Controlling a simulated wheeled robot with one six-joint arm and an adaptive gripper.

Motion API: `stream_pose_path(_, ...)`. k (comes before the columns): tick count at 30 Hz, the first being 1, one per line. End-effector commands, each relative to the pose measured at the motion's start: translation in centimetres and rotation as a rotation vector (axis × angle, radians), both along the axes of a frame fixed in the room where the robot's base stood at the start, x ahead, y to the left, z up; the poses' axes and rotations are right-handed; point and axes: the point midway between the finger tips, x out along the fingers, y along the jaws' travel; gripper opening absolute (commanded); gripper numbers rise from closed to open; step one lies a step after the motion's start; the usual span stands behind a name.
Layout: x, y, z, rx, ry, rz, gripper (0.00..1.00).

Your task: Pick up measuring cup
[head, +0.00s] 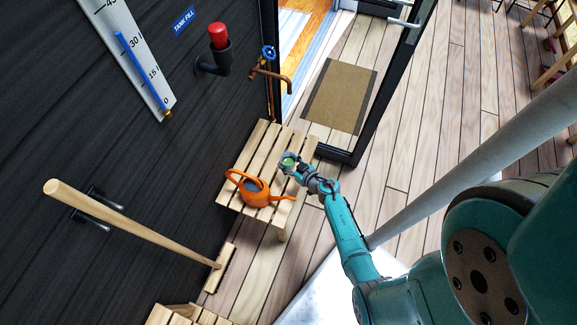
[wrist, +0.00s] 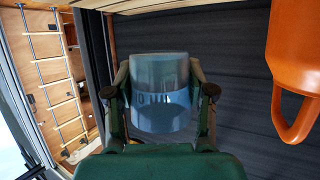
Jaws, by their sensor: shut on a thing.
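The measuring cup (wrist: 160,75) is a clear, bluish cup in the middle of the wrist view. My gripper (wrist: 161,92) is shut on it, with one finger on each side. In the head view my gripper (head: 293,166) is over the right part of the slatted wooden bench, and the small cup (head: 287,160) shows between its fingers. I cannot tell whether the cup touches the slats. The fingers hide parts of its sides.
An orange watering can (head: 256,192) stands on the wooden bench (head: 262,145), close left of my gripper. A dark wall with a copper tap (head: 280,79) is behind. A broom (head: 130,222) leans at left. A doormat (head: 340,96) lies by the open glass door.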

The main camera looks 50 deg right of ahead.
Motion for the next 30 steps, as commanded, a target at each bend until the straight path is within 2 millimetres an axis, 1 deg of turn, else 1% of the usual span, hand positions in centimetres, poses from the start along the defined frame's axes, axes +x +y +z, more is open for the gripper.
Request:
stream_pose_path(3, 0.0, 0.0, 1.6, -0.002, -0.003, 0.002, 0.19)
stream_pose_path(30, 0.1, 0.0, 12.5, -0.002, -0.003, 0.001, 0.19)
